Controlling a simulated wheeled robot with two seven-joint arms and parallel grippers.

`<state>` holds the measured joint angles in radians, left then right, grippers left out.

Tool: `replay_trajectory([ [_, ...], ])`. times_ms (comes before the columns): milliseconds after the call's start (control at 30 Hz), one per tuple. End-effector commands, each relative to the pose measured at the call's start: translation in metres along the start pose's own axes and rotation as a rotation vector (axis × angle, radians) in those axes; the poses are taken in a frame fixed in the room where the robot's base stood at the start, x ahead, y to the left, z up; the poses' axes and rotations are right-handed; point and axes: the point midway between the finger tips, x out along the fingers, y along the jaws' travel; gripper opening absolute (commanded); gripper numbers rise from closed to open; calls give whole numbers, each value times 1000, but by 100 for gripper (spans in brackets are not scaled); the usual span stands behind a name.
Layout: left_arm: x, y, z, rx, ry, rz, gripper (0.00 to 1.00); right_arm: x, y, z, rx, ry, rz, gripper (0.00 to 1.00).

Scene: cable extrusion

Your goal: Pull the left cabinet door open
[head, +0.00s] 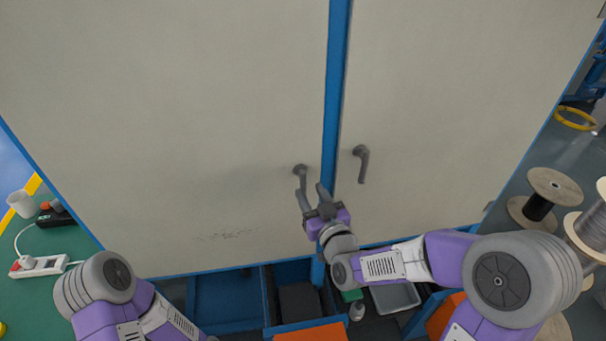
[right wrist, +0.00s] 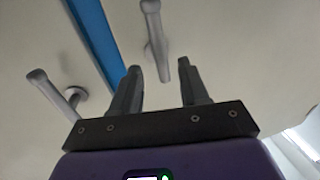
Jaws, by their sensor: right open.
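The left cabinet door (head: 170,120) is a large pale panel and looks shut against the blue centre strip. Its grey lever handle (head: 300,171) hangs down near the door's right edge. My right gripper (head: 311,195) is open at the handle's lower end. In the right wrist view, this handle (right wrist: 154,35) appears between and beyond the two fingertips of my right gripper (right wrist: 158,70). Contact cannot be told. My left arm shows at the lower left, but its gripper is out of view.
The right cabinet door (head: 450,100) has a similar handle (head: 362,163), also seen in the right wrist view (right wrist: 50,90). Blue bins (head: 225,300) are below the doors. Cable spools (head: 541,195) stand at right; a power strip (head: 38,266) lies at left.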

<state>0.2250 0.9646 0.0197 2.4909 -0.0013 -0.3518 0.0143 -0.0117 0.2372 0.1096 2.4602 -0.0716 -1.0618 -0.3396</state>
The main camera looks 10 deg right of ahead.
Motion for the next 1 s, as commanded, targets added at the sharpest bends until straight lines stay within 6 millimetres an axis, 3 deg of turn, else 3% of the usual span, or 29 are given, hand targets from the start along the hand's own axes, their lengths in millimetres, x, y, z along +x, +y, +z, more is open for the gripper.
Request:
replay_trajectory([
  [300,-9,4,0,0,0,0,43,44,0,0,1,-3,0,44],
  [667,-10,4,0,0,1,0,43,52,0,1,2,-3,0,44],
  [1000,-10,4,0,0,1,0,43,52,0,1,2,-3,1,0],
])
